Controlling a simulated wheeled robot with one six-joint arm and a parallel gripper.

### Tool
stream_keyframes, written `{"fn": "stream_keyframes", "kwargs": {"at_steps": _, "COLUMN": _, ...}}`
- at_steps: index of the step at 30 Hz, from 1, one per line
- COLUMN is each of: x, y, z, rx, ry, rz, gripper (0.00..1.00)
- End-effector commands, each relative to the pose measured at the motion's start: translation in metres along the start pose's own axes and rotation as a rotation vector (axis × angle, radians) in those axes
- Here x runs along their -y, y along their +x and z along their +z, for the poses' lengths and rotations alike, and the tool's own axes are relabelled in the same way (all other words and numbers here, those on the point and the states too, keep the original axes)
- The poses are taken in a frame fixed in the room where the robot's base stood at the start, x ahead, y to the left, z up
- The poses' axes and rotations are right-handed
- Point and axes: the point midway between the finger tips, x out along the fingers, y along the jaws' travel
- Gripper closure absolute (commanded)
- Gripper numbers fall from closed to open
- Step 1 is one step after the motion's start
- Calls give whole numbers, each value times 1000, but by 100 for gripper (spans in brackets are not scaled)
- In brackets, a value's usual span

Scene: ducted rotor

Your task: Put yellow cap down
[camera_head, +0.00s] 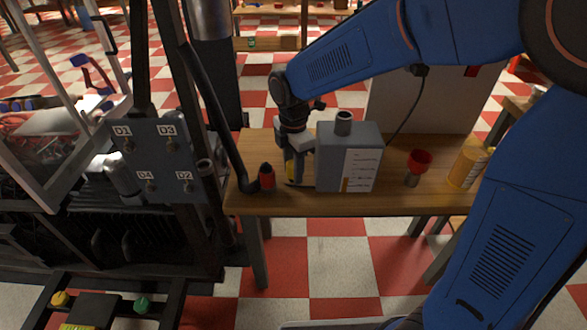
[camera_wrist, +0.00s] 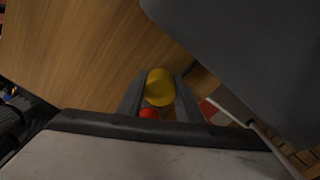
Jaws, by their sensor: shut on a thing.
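The yellow cap (camera_wrist: 160,86) sits between the two fingers of my gripper (camera_wrist: 160,98) in the wrist view, and the fingers are shut on it. In the head view, my gripper (camera_head: 297,168) is low over the wooden table (camera_head: 300,204), just left of the grey box-shaped can. A bit of yellow shows there at the fingers, partly hidden. I cannot tell whether the cap touches the table. A red thing (camera_wrist: 149,113) shows just below the cap in the wrist view.
The grey can (camera_head: 335,165) with a label stands close to the right of my gripper. A small red and black bottle (camera_head: 267,177) stands to the left. A red cup-like piece (camera_head: 417,165) and a yellow container (camera_head: 467,167) stand farther right. A panel (camera_head: 155,158) marked D1 to D4 is at the left.

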Motion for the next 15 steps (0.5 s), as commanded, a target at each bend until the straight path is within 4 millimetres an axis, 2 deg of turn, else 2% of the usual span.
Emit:
{"fn": "stream_keyframes", "kwargs": {"at_steps": 9, "x": 0, "y": 2, "z": 0, "rx": 0, "ry": 0, "rz": 0, "gripper": 89}}
{"fn": "stream_keyframes", "kwargs": {"at_steps": 10, "x": 0, "y": 2, "z": 0, "rx": 0, "ry": 0, "rz": 1, "gripper": 61}}
{"fn": "stream_keyframes", "kwargs": {"at_steps": 11, "x": 0, "y": 2, "z": 0, "rx": 0, "ry": 0, "rz": 1, "gripper": 54}}
{"fn": "stream_keyframes", "kwargs": {"at_steps": 12, "x": 0, "y": 2, "z": 0, "rx": 0, "ry": 0, "rz": 1, "gripper": 49}}
{"fn": "stream_keyframes", "kwargs": {"at_steps": 15, "x": 0, "y": 2, "z": 0, "rx": 0, "ry": 0, "rz": 0, "gripper": 49}}
